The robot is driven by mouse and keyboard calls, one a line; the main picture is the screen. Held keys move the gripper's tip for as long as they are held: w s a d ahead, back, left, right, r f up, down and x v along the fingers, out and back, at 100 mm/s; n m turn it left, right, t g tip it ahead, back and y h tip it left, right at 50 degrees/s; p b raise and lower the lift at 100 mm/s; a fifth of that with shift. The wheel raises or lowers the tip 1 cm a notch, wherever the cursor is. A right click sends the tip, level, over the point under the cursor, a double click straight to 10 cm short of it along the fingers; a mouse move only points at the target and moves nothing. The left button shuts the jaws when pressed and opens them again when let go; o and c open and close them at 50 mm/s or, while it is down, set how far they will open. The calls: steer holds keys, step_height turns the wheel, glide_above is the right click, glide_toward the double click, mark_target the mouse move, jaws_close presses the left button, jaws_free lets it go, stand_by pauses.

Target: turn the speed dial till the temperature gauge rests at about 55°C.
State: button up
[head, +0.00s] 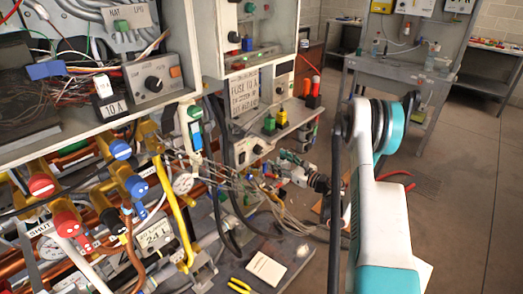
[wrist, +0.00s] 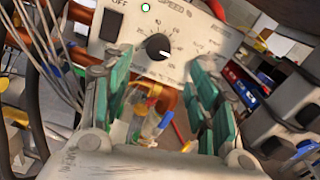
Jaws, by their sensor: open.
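In the wrist view, the speed dial (wrist: 157,46) is a round black knob with a white pointer mark, on a pale panel marked SPEED %. The pointer is toward the right, slightly down. My gripper (wrist: 162,76) is open, its teal-padded fingers to the left and right below the dial. Nothing is held between them, and the dial appears clear of both. In the head view, a small round white gauge (head: 182,184) sits among the pipes. I cannot read its needle or tell whether it is the temperature gauge.
The dial panel has a black rocker switch (wrist: 115,26) and a lit green lamp (wrist: 145,7). Thin wires hang left of my gripper in the wrist view. In the head view, valves with red handles (head: 42,186) and loose cables crowd the left. Open floor (head: 450,190) lies at right.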

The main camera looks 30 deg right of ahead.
mark_target(260, 151)
steer(key=b+x, duration=0.2)
steer(key=x, duration=0.7)
steer(key=shift+w+a+f, duration=0.15)
steer(key=shift+w+a, duration=0.05)
steer(key=shift+w, duration=0.15)
steer(key=c, duration=1.1)
